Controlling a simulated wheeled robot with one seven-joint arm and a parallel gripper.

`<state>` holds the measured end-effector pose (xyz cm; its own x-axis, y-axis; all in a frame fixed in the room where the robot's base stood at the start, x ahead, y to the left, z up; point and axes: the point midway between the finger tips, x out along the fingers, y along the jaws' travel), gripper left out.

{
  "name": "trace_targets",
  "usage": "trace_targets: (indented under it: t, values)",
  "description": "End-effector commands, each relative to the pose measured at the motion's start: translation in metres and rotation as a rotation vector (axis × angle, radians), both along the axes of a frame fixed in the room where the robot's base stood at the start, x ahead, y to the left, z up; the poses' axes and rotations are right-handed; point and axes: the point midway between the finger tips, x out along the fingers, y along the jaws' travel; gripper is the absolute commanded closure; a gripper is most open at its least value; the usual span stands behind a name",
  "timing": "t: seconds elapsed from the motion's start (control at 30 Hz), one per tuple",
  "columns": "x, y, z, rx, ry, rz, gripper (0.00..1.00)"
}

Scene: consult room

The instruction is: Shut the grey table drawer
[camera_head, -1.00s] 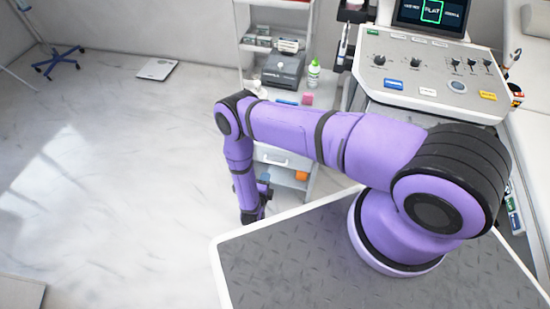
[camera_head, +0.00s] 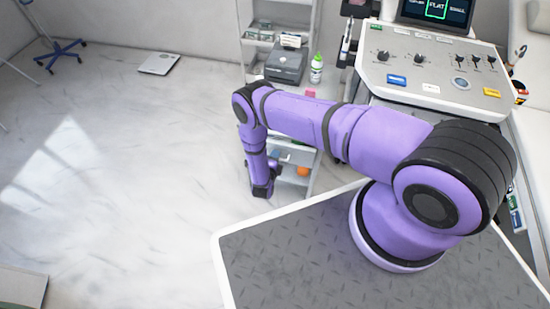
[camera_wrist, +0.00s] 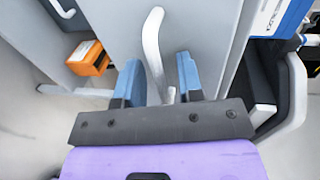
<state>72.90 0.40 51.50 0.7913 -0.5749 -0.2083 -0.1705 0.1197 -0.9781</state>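In the wrist view, a smooth grey drawer front (camera_wrist: 200,28) with a curved light-grey bar handle (camera_wrist: 153,45) fills the middle. My gripper (camera_wrist: 158,78) has its two blue fingers apart, and the handle's lower part shows between them. I see no clear grip on it, and cannot tell whether a finger touches the handle or panel. In the head view, my gripper (camera_head: 263,190) hangs low at the front of the grey shelved table (camera_head: 313,172). My arm hides much of this front, so how far the drawer stands out is unclear there.
An orange box (camera_wrist: 87,57) and another pale handle (camera_wrist: 62,9) lie left in the wrist view; a blue-and-white box (camera_wrist: 280,16) is upper right. In the head view, a grey device (camera_head: 286,65) and green-capped bottle (camera_head: 316,69) stand above.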

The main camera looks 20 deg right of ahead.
Motion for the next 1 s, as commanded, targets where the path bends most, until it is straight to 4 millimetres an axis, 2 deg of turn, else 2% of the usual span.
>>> trace_targets:
  t: [0.23, 0.27, 0.4, 0.67, 0.9, 1.0]
  values:
    - [0.001, 0.0, 0.0, 0.0, 0.0, 0.0, 0.66]
    - [0.001, 0.0, 0.0, 0.0, 0.0, 0.0, 0.7]
    - [0.001, 0.0, 0.0, 0.0, 0.0, 0.0, 1.0]
    - [0.004, -0.003, 0.0, 0.001, 0.0, -0.001, 1.0]
    - [0.034, -0.025, 0.0, 0.002, -0.001, -0.003, 1.0]
    - [0.039, -0.028, 0.0, 0.001, 0.0, 0.0, 1.0]
